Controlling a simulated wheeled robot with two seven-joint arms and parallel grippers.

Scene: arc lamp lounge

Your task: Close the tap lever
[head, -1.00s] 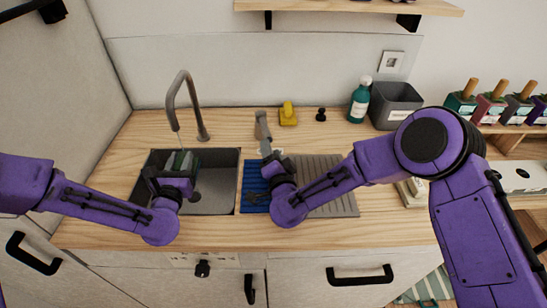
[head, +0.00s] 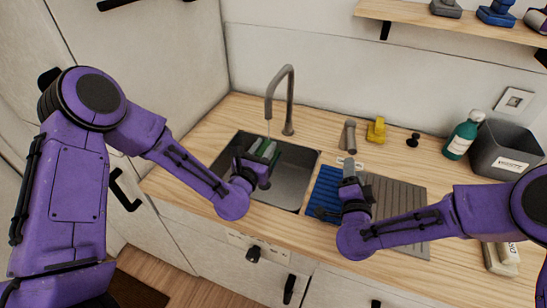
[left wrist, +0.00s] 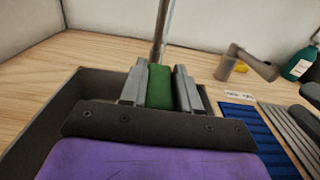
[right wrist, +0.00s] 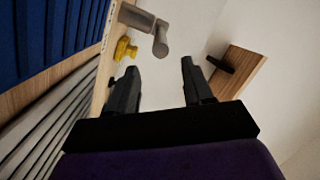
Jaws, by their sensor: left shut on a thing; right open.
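The grey tap lever (head: 350,133) stands on the counter behind the blue mat, right of the curved tap spout (head: 291,95). A thin pale stream seems to fall from the spout. My left gripper (head: 264,150) is over the sink (head: 291,178) below the spout, shut on a green block (left wrist: 159,88). My right gripper (head: 349,170) is in front of the lever, over the blue mat. In the right wrist view its jaws (right wrist: 157,82) are open and empty. The lever (right wrist: 152,30) is beyond them, up and left, with no contact visible there.
A ribbed blue mat (head: 325,188) and a grey drainer (head: 400,195) lie right of the sink. A yellow object (head: 377,130), a small black knob (head: 413,140), a teal bottle (head: 462,135) and a grey bin (head: 503,150) stand at the back right. A shelf (head: 450,22) hangs above.

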